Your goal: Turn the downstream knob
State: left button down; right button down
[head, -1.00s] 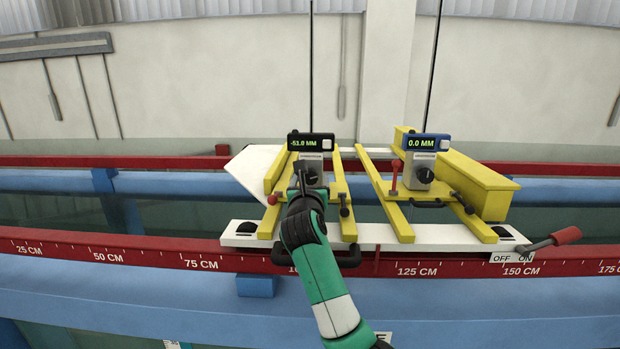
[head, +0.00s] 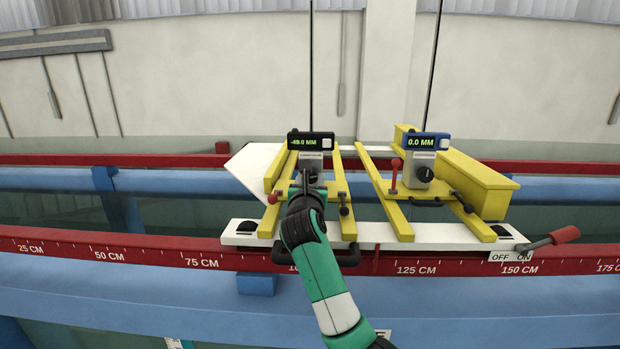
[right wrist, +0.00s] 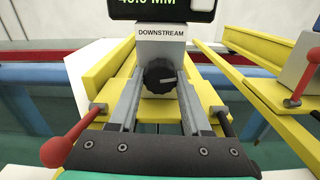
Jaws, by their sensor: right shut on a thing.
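The downstream knob is a black ridged dial with a pale pointer line, and it shows in the right wrist view (right wrist: 159,78) below the plate marked DOWNSTREAM (right wrist: 160,34). My right gripper (head: 309,180) reaches it from the front. Its two grey fingers lie on either side of the knob and are shut on it. In the head view my gripper hides most of this knob. The black display (head: 310,141) above it seems to read -49.0 MM. My left gripper is not in view.
A second gauge with a blue display (head: 427,142) reading 0.0 MM and its own black knob (head: 424,174) stands to the right. An OFF/ON switch lever (head: 565,236) is at the right. A red scaled rail (head: 150,257) runs along the front.

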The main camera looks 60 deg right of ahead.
jog(key=shift+c, duration=1.8)
grip_release()
jog(key=b+v, duration=0.2)
jog(key=v, duration=0.8)
jog(key=shift+s+a, duration=0.15)
jog(key=shift+a, duration=0.1)
jog(key=shift+s+a, duration=0.25)
jog(key=shift+a, duration=0.2)
